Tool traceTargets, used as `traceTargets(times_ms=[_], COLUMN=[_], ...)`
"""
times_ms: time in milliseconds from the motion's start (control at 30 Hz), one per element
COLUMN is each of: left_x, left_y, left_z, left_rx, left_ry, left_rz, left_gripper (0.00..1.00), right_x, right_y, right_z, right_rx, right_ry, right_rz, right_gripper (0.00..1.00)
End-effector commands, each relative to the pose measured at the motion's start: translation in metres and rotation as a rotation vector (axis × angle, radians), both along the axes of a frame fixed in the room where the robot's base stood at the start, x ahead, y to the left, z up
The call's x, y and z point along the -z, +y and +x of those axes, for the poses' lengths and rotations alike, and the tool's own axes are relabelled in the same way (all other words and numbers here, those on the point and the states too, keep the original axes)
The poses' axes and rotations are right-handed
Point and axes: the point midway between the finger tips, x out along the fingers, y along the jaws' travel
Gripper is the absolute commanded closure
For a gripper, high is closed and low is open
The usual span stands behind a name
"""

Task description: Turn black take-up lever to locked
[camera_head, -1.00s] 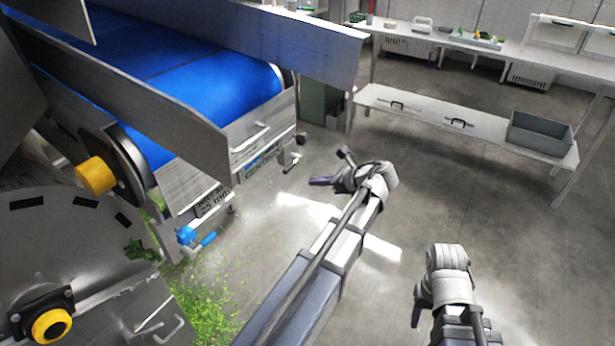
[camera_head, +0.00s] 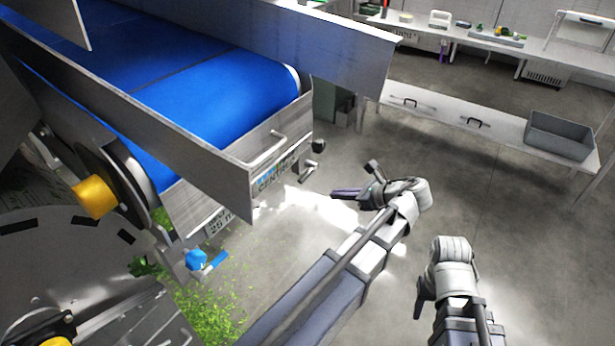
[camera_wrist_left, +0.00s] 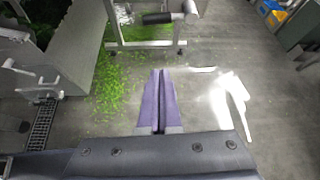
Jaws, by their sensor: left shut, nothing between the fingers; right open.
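A small dark knob (camera_head: 318,146) and a short metal lever with a dark end (camera_head: 308,171) sit at the near end corner of the conveyor, below its side plate. I cannot tell for sure which is the take-up lever, or its setting. My left gripper (camera_head: 345,192) is shut and empty, its purple fingers just right of and below these parts, apart from them. In the left wrist view the closed fingers (camera_wrist_left: 160,72) point over the floor, towards a dark grip (camera_wrist_left: 158,18) on a metal frame. My right gripper (camera_head: 420,297) hangs at lower right, away from the conveyor; its fingers are mostly hidden.
The blue belt conveyor (camera_head: 220,95) fills the upper left. A blue-handled part (camera_head: 205,260) sits below it, beside green scraps on the floor (camera_head: 215,295). A steel bench with a grey bin (camera_head: 560,138) stands at back right. Floor between is clear.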

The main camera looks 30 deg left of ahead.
Motion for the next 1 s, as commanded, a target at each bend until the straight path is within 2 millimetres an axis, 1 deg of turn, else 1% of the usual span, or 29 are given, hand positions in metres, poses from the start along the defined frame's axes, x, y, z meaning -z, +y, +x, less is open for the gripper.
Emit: traceTargets(times_ms=[133,267,500,767,833,1000], left_x=[0.001,0.009,0.034,0.055,0.038,0.023], left_y=[0.0,0.01,0.049,0.086,0.087,0.089], left_z=[-0.001,0.001,0.006,0.011,0.011,0.009], left_rx=[0.0,-0.001,-0.003,-0.003,0.001,0.001], left_ry=[0.0,0.0,-0.002,-0.001,-0.001,-0.001], left_rz=[0.0,0.0,0.0,0.0,0.0,0.0], left_gripper=[1.0,1.0,1.0,1.0,1.0,1.0], right_x=[0.001,0.009,0.034,0.055,0.038,0.023], right_y=[0.0,0.0,0.0,-0.001,-0.001,0.0], right_z=[0.0,0.0,0.0,0.0,0.0,0.0], right_rx=[0.0,0.0,0.0,-0.001,-0.001,0.0], right_ry=[0.0,0.0,0.0,-0.001,-0.001,0.0], right_rz=[0.0,0.0,0.0,-0.003,-0.002,0.0], right_gripper=[0.5,0.5,0.5,0.5,0.5,0.5])
